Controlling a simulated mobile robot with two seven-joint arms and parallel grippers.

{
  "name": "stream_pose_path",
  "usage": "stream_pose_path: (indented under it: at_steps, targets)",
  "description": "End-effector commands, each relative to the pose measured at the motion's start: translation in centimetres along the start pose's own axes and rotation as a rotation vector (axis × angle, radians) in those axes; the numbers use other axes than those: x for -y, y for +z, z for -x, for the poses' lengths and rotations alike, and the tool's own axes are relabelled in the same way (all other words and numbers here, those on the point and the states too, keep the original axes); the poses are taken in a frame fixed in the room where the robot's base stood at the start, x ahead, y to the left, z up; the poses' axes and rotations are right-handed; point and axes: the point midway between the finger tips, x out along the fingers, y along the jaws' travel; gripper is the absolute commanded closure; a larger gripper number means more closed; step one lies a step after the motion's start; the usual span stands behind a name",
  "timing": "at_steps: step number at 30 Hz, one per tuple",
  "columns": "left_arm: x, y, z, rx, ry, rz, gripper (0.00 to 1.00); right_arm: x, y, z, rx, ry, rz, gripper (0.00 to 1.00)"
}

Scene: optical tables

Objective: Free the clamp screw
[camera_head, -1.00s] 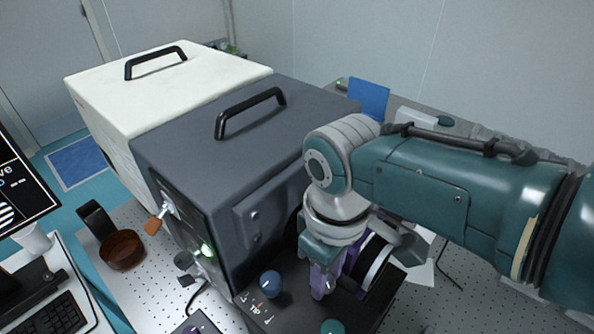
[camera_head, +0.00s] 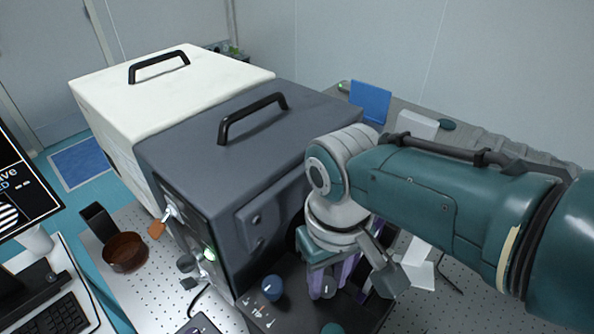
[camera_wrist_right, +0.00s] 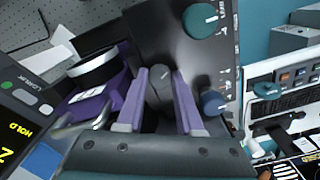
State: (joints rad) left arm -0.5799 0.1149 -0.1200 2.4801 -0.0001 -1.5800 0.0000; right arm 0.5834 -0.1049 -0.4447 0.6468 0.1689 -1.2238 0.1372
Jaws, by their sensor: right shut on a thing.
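A grey knob, which I take to be the clamp screw (camera_wrist_right: 160,88), stands on a dark panel in the right wrist view. My right gripper (camera_wrist_right: 158,92) has its purple fingers shut on this knob, one on each side. In the head view my right gripper (camera_head: 328,285) points down at the dark panel beside the grey box, and the arm hides much of what lies behind it. A blue knob (camera_head: 271,287) and a teal knob (camera_wrist_right: 201,20) are on the same panel, to either side of the gripper. My left gripper is not in view.
A grey box (camera_head: 230,140) with a black handle stands left of the arm, and a white box (camera_head: 120,85) stands beside it. A brown bowl (camera_head: 124,252) is on the perforated table at the left.

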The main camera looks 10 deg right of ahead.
Motion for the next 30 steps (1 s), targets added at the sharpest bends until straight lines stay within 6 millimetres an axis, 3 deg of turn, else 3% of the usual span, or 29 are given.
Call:
stream_pose_path:
  at_steps: [7,8,15,23,30]
  targets:
    - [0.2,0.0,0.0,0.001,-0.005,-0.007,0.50,0.1,0.0,0.1,0.002,-0.002,0.001,1.00]
    - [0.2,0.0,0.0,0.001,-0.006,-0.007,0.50,0.1,0.0,0.1,0.002,-0.002,0.001,0.61]
    - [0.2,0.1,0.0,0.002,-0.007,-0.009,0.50,0.1,0.0,0.1,0.001,-0.001,0.002,0.34]
    - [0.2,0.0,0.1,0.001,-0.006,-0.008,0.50,0.0,0.0,0.2,0.000,0.000,0.002,0.34]
    - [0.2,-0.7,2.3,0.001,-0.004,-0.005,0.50,0.0,-0.1,3.7,-0.003,0.000,0.003,0.34]
